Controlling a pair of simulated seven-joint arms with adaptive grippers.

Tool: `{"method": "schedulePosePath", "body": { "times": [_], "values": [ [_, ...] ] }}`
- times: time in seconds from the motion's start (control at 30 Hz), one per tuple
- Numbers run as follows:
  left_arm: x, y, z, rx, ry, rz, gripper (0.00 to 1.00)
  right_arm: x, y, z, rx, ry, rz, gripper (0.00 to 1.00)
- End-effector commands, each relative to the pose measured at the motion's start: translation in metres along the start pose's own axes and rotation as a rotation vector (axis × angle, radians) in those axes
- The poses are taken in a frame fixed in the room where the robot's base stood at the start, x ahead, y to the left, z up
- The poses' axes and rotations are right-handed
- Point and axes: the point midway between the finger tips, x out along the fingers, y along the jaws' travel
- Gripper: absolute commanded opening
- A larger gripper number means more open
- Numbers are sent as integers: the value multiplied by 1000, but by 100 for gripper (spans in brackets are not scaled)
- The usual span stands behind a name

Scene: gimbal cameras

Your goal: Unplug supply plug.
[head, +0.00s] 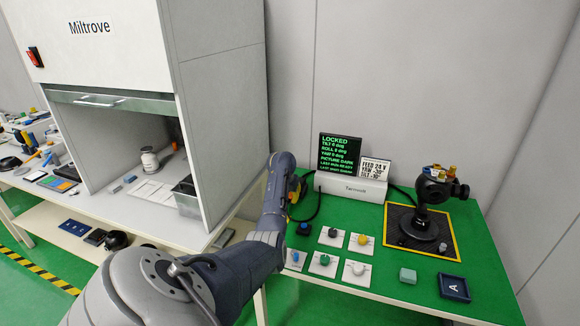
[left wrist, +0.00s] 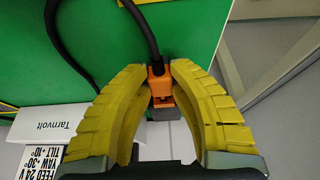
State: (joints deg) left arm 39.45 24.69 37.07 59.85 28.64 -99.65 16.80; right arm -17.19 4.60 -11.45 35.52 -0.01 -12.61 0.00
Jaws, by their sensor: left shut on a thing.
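The supply plug is an orange plug (left wrist: 160,90) with a grey end and a thick black cable (left wrist: 143,35) in the left wrist view. My left gripper (left wrist: 160,75), with yellow ribbed fingers, is shut on it; the plug sits between the fingertips. In the head view my left gripper (head: 294,190) is by the left end of the white Tarnvolt box (head: 350,187) and largely hides the plug. I cannot tell whether the grey end is seated in a socket. My right gripper is not in view.
A dark screen (head: 340,150) reading LOCKED and a feed card (head: 374,169) stand at the box. A black camera gimbal (head: 425,215) stands on a yellow-edged mat. Several knobs and buttons, a teal block (head: 408,276) and a blue tray (head: 454,287) sit on the green table (head: 480,240).

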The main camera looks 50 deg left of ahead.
Motion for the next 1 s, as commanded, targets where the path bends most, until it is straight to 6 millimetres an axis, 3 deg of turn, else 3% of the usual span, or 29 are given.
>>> {"method": "schedulePosePath", "body": {
  "times": [1.0],
  "values": [
    [-3, 0, 10, 0, -2, 0, 0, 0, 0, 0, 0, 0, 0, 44]
  ]
}}
